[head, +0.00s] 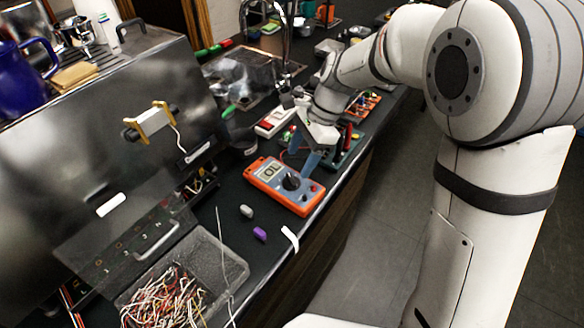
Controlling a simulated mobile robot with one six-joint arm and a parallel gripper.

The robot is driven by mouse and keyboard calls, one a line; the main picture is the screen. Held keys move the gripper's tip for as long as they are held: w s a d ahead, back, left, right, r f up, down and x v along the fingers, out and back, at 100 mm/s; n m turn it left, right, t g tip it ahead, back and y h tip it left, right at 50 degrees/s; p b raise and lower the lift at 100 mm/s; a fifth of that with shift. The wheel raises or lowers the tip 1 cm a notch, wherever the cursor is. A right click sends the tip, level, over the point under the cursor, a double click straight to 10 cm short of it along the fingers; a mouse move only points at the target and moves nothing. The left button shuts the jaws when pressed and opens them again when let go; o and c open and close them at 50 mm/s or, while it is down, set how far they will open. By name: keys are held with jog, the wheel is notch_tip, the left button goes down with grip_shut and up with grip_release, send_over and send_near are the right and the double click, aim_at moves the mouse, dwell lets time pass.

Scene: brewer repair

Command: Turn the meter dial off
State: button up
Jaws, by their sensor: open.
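The orange multimeter (256,178) lies face up on the dark counter, near its front edge. It has a pale display (269,170) showing characters and a round dark dial (292,182) on a blue-grey face. The dial's exact pointer position is too small to read. My gripper (307,160) is open and empty, pointing down, with bluish fingers. It is just beyond the multimeter's far right side, close to the dial. Whether the fingertips touch the meter cannot be told.
A clear bin of colored wires (222,250) stands at the front left beside a large dark metal brewer panel (80,150). A grey piece (246,211) and a purple piece (260,234) lie near the meter. A sink with a tap (287,50) is behind. The floor on the right is open.

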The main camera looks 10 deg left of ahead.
aim_at(290, 178)
jog(key=shift+x, duration=2.75)
jog(key=shift+c, duration=0.5)
